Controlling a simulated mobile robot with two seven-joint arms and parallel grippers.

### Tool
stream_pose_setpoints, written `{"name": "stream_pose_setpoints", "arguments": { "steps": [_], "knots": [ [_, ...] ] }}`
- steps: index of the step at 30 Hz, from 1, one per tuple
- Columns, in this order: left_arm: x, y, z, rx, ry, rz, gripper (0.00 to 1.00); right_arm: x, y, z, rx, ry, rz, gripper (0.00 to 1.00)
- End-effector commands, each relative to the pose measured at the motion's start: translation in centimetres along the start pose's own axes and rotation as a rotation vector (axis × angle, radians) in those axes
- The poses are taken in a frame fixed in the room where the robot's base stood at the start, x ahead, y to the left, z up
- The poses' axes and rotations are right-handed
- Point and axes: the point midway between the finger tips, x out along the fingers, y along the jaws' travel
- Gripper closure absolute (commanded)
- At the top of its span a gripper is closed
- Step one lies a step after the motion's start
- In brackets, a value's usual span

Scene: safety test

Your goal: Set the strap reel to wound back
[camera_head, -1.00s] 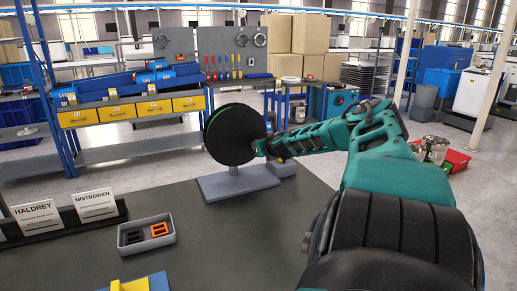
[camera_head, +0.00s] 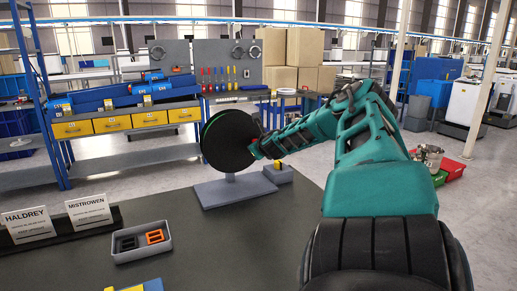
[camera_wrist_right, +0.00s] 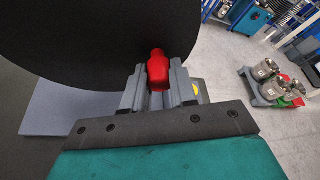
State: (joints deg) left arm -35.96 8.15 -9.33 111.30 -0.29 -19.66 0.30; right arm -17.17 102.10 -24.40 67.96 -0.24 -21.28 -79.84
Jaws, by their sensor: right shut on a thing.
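The strap reel (camera_head: 227,141) is a large black disc with a green edge at its left, upright on a grey stand (camera_head: 232,191) on the dark worktable. In the right wrist view, the black disc (camera_wrist_right: 75,40) fills the upper left. My right gripper (camera_head: 258,148) is at the right side of the disc. In the wrist view its jaws (camera_wrist_right: 158,82) are shut on a red handle knob (camera_wrist_right: 158,67) in front of the disc. My left gripper is not in view.
A grey tray (camera_head: 120,256) with a black and an orange part lies on the table (camera_head: 215,245). Name signs, HALDREY (camera_head: 30,224) and MISTROWEN (camera_head: 88,210), stand at the left. A small grey block with yellow (camera_head: 278,173) sits right of the stand. The table's front middle is clear.

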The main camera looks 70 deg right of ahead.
Motion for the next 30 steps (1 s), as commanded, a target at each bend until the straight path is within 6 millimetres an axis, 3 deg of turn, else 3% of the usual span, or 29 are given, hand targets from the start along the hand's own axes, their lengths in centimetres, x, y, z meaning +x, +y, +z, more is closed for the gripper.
{"name": "stream_pose_setpoints", "arguments": {
  "steps": [12, 13, 18, 21, 30],
  "knots": [
    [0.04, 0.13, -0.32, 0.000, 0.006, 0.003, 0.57, 0.00, -0.31, 0.39, -0.010, -0.006, -0.010, 1.00],
    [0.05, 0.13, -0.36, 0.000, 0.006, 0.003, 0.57, 0.00, -0.31, 0.40, -0.010, -0.006, -0.010, 0.72],
    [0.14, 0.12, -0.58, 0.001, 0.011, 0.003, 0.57, 0.00, -0.26, 0.31, -0.009, -0.004, -0.008, 0.56],
    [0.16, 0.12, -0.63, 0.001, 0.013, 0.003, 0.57, 0.00, -0.21, 0.23, -0.009, -0.003, -0.007, 0.48],
    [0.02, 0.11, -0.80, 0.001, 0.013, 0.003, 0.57, -0.16, -0.17, 0.21, -0.009, -0.001, -0.005, 0.48]
  ]
}}
